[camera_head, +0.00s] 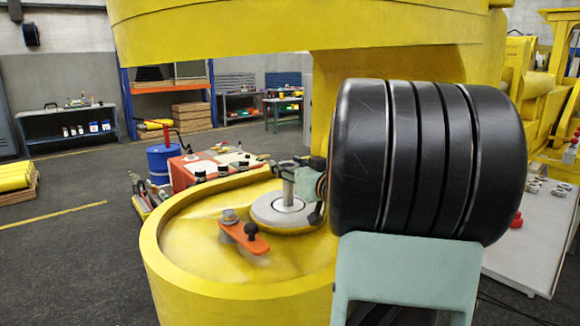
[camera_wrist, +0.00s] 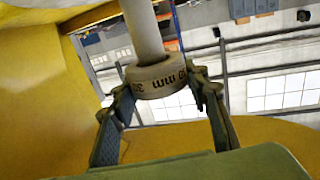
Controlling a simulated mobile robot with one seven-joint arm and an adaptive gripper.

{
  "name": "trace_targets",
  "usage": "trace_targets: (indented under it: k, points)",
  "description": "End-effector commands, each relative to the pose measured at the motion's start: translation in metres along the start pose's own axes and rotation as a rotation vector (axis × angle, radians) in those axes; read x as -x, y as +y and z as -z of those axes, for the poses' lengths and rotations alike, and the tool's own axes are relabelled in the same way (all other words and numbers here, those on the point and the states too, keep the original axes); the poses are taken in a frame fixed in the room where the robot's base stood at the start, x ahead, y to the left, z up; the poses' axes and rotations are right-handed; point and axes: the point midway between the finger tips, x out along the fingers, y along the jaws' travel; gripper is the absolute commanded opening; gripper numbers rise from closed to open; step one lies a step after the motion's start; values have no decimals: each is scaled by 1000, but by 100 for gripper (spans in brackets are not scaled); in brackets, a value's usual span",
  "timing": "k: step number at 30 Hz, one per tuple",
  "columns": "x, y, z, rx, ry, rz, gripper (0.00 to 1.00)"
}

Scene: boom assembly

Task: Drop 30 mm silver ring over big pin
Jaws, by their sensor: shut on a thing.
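The big pin (camera_wrist: 142,28), a plain grey post, meets the ring in that view. I cannot tell whether the ring is around the pin's end or only in line with it. In the head view the pin (camera_head: 288,193) stands upright on a round grey disc (camera_head: 270,213). My gripper (camera_head: 289,168) is at its top, partly hidden by my black arm link.
A yellow round-walled housing (camera_head: 160,262) surrounds the pin. A large yellow boom (camera_head: 300,28) hangs above. A red bench (camera_head: 190,172) and blue drum (camera_head: 161,164) stand behind. A white table (camera_head: 530,250) is at right.

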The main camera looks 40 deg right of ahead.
Motion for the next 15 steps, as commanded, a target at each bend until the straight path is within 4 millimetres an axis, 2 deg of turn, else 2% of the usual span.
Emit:
trace_targets:
  k: [5,6,11,15]
  points:
    - [0,0,2,1,4,0,2]
    - [0,0,2,1,4,0,44]
    - [0,0,2,0,3,0,62]
    - [0,0,1,0,2,0,63]
